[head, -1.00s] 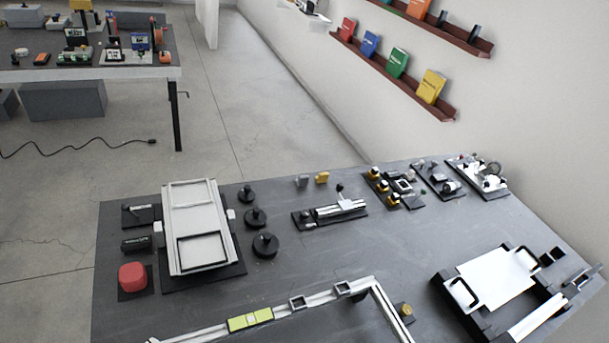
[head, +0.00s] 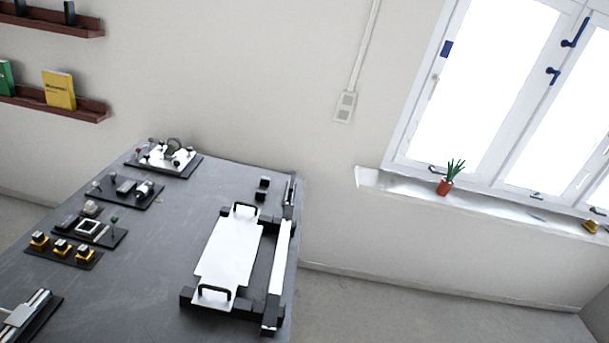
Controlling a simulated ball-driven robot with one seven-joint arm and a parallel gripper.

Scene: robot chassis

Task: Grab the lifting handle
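A white plate (head: 228,252) lies in a black frame at the right end of the dark table in the head view. It carries two black lifting handles. One handle (head: 213,294) is at the plate's near end, and the other handle (head: 244,210) is at its far end. Both stand up from the plate and nothing covers them. A white bar (head: 279,258) runs along the right side of the frame. My gripper is not in view.
A wall stands behind. A windowsill (head: 480,201) with a potted plant (head: 446,180) is at right. Floor lies free right of the table.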

